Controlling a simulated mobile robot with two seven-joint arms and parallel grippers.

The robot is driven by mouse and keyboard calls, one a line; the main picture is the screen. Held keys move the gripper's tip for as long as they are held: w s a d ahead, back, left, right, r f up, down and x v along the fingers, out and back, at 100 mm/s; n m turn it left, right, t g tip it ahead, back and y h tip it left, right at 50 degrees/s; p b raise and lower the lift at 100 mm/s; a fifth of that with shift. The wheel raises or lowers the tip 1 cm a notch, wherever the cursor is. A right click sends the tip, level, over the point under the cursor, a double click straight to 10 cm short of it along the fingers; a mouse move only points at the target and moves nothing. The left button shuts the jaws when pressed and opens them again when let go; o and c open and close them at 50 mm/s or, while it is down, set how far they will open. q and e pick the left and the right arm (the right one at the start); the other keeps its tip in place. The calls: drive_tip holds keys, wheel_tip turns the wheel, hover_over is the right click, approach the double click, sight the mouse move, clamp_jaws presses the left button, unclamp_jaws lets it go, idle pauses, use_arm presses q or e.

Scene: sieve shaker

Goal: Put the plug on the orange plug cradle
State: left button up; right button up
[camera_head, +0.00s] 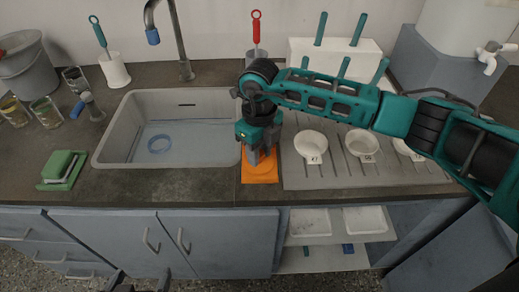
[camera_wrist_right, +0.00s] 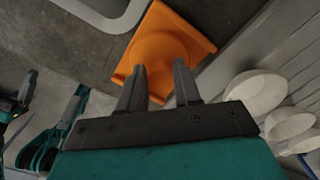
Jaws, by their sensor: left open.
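The orange plug cradle (camera_head: 260,176) lies on the counter between the sink and the drainboard; it also shows in the right wrist view (camera_wrist_right: 195,38) as an orange square with a raised round middle. My right gripper (camera_head: 259,160) points down over the cradle. Its two fingers (camera_wrist_right: 160,82) are apart, with only orange visible between them. I see no separate plug at the cradle; the gripper hides part of it. My left gripper (camera_head: 140,282) is open and empty low in front of the cupboards.
The sink (camera_head: 117,130) is left of the cradle. White bowls (camera_head: 311,146) stand on the ribbed drainboard (camera_head: 300,180) to the right. A green-and-white sponge (camera_head: 63,168) and glasses (camera_head: 45,112) are at the left. A tap (camera_head: 180,45) rises behind the sink.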

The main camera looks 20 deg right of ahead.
drive_tip(key=o, duration=0.3)
drive_tip(key=shift+r, duration=0.1)
wheel_tip(320, 180, up, 12)
drive_tip(key=shift+p, duration=0.3)
drive_tip(key=shift+r, duration=0.1)
idle(0.3)
